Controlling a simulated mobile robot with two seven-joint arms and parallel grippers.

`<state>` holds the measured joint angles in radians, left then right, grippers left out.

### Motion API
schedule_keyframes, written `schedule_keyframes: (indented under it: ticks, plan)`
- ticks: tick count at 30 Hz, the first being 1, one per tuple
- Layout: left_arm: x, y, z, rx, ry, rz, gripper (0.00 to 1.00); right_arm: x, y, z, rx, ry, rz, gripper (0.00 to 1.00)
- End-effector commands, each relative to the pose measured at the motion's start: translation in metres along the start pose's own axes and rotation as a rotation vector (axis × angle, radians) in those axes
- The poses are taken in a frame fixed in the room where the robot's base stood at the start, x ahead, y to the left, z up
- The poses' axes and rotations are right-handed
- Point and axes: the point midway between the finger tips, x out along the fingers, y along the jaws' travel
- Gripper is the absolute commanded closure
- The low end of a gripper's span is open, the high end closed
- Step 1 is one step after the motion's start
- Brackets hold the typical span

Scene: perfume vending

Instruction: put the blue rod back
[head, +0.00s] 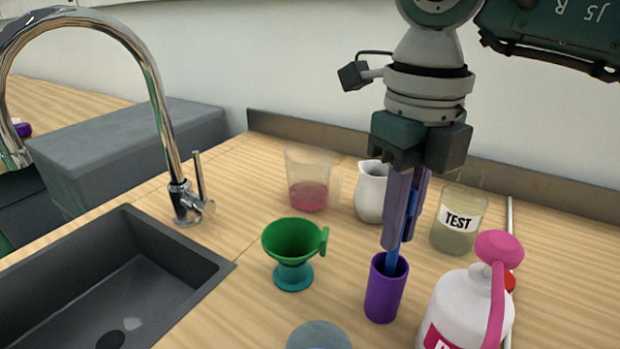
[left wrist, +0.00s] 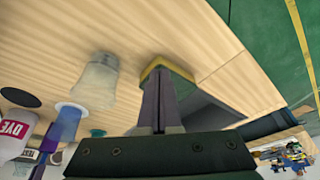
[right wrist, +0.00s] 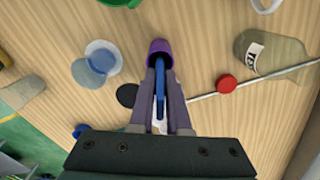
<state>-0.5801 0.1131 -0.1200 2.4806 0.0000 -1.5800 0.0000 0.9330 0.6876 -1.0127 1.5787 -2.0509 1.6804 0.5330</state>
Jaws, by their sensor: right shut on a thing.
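My right gripper (head: 404,205) points down and is shut on the blue rod (head: 393,257), holding it upright above the purple cup (head: 383,296). The rod's lower end reaches the cup's mouth and appears to be just inside it; how deep is hidden. In the right wrist view the blue rod (right wrist: 160,88) runs between the fingers (right wrist: 160,95) toward the purple cup (right wrist: 160,47). My left gripper (left wrist: 159,105) shows in the left wrist view with its fingers together, in front of a yellow-edged dark thing; I see nothing clearly held between them.
A green funnel (head: 293,240) stands left of the cup. Behind are a measuring jug (head: 307,180) with pink liquid, a white pitcher (head: 371,190) and a TEST beaker (head: 458,218). A white-and-pink bottle (head: 465,300) stands close at right. The sink (head: 110,280) and faucet are left.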

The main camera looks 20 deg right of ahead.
Motion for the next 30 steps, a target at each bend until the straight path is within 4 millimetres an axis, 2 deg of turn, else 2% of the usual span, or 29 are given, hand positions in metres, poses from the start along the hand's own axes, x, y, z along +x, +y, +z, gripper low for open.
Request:
schedule_keyframes:
  ticks: [7,8,15,22,26,30]
  plan:
    - [0.004,0.0,0.001,0.001,0.0,-0.001,1.0,0.004,0.0,0.0,0.0,0.0,0.0,1.0]
    - [0.003,0.0,0.001,0.001,0.0,-0.001,1.0,0.003,0.0,0.0,0.0,-0.001,0.0,0.83]
    - [0.002,-0.002,0.001,0.007,-0.001,-0.006,1.0,0.002,0.0,0.0,0.0,0.0,0.0,0.56]
    - [0.002,-0.003,0.001,0.01,-0.002,-0.008,1.0,0.002,0.0,0.0,0.0,-0.001,0.0,0.55]
    - [0.0,-0.003,0.001,0.01,-0.002,-0.008,1.0,-0.006,0.0,0.001,0.0,-0.004,0.0,0.55]
    - [0.001,-0.003,0.001,0.01,-0.002,-0.008,1.0,-0.03,0.0,0.002,-0.003,-0.007,-0.001,0.55]
